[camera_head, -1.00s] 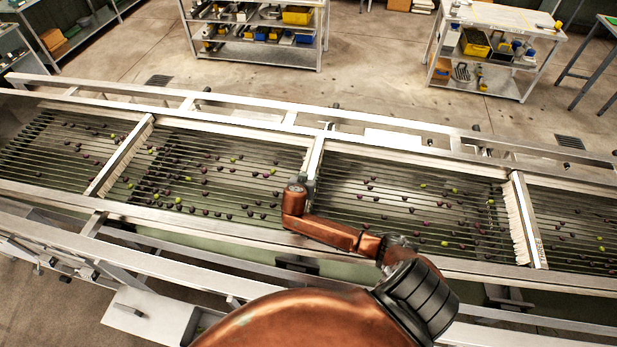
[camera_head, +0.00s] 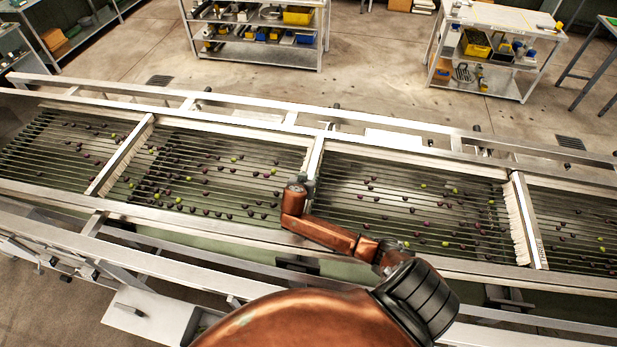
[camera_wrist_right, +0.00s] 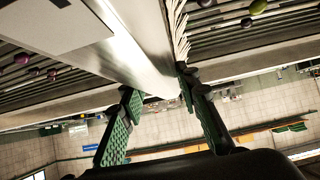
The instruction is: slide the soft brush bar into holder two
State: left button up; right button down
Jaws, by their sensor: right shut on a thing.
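My right gripper (camera_head: 309,181) is at the near end of the middle cross-bar (camera_head: 318,150) of the sizer, mostly hidden behind my copper wrist. In the right wrist view, its two green-padded fingers (camera_wrist_right: 160,88) stand on either side of the end of a long metal bar (camera_wrist_right: 135,40) and are shut on it. Pale bristles (camera_wrist_right: 181,35) run along this bar's right side, so it looks like the soft brush bar. The bar lies across the roller bed; how far it sits in a holder cannot be told. My left gripper is not in view.
Similar bristled cross-bars stand at the left (camera_head: 122,155) and right (camera_head: 523,220). Dark and green olives lie on the rollers (camera_head: 400,190) between them. Metal rails (camera_head: 400,128) border the bed. Shelving carts (camera_head: 255,30) stand beyond.

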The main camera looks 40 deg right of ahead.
jog(key=shift+f+b, duration=1.1)
jog(key=shift+f, duration=0.2)
jog(key=c, duration=1.6)
grip_release()
jog(key=shift+o, duration=1.1)
jog(key=shift+f, duration=0.1)
jog(key=v, duration=1.1)
jog(key=shift+w, duration=0.1)
jog(key=shift+s+a+r, duration=0.3)
jog(key=shift+s+r, duration=0.05)
jog(key=shift+r, duration=0.1)
